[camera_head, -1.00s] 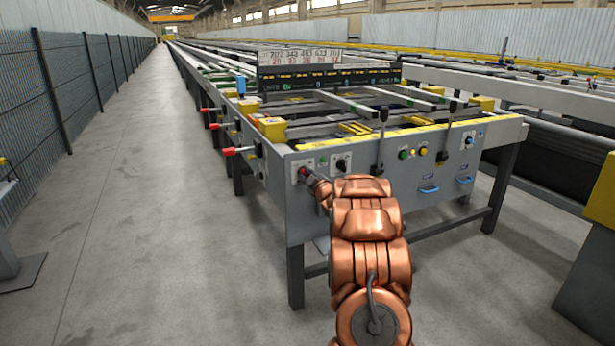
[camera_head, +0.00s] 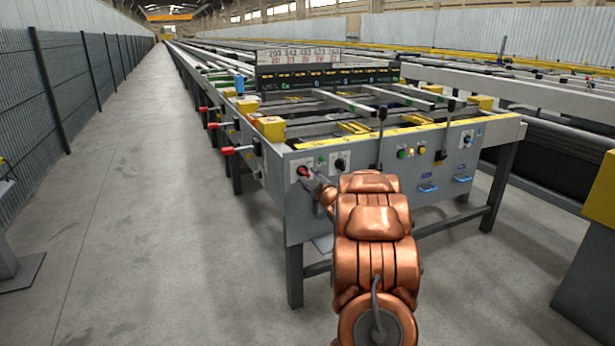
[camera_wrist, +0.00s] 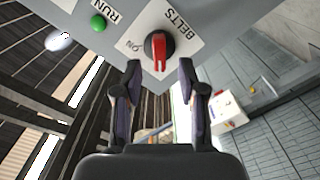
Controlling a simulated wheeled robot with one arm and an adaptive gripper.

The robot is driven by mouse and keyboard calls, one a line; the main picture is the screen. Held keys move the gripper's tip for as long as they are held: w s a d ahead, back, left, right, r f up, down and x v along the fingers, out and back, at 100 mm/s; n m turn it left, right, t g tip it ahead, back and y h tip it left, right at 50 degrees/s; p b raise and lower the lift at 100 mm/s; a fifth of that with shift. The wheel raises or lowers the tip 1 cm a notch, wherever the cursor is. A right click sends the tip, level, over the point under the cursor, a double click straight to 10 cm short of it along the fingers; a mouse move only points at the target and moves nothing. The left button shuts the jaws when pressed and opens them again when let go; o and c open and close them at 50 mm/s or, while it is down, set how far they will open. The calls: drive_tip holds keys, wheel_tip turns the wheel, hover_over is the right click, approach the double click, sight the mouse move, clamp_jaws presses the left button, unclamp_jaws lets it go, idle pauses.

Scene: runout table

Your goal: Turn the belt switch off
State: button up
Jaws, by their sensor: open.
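The belt switch (camera_wrist: 159,47) is a red-handled rotary knob on a black round base, set on a white plate marked BELTS and ON. In the wrist view it lies just beyond my gripper (camera_wrist: 158,72), between the lines of the two fingers. The fingers are open and apart, and nothing is held between them. In the head view the belt switch (camera_head: 303,171) shows red on the left of the table's front panel. My gripper (camera_head: 316,181) is close in front of it, partly hidden by my copper arm. I cannot tell whether the fingertips touch the knob.
A green button (camera_wrist: 98,22) labelled RUN is beside the switch plate. A black rotary knob (camera_head: 340,164), a green button (camera_head: 402,153), a yellow button (camera_head: 410,152) and a black lever (camera_head: 382,125) are further right on the panel. The aisle floor (camera_head: 130,200) at left is clear.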

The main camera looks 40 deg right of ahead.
drive_tip(key=v, duration=0.8)
drive_tip(key=shift+s+a+r, duration=0.1)
idle(0.4)
drive_tip(key=s+a+r+m+g+p, duration=0.25)
drive_tip(key=a+r+g+p, duration=0.25)
drive_tip(key=a+r+p, duration=0.35)
drive_tip(key=s+a+r+m+g+p, duration=0.2)
drive_tip(key=s+a+r+g+p, duration=0.3)
drive_tip(key=a+p, duration=0.55)
drive_tip(key=s+a+r+g+y+p, duration=0.2)
drive_tip(key=s+a+r+g+p, duration=0.1)
drive_tip(key=s+a, duration=0.6)
drive_tip(key=s+a+r+g+y+p, duration=0.2)
drive_tip(key=s+a+r+p, duration=0.4)
drive_tip(key=s+a, duration=0.4)
drive_tip(key=s+a+r+g+y+p, duration=0.1)
drive_tip(key=s+a+r+g+p, duration=0.2)
drive_tip(key=s+a, duration=0.6)
wheel_tip(320, 180, up, 2)
drive_tip(key=s+m+p, duration=0.1)
drive_tip(key=s, duration=0.1)
drive_tip(key=shift+s+a+g+y+p, duration=0.3)
drive_tip(key=shift+a+g+y+p, duration=0.05)
drive_tip(key=shift+g+y+p, duration=0.05)
drive_tip(key=shift+a, duration=0.1)
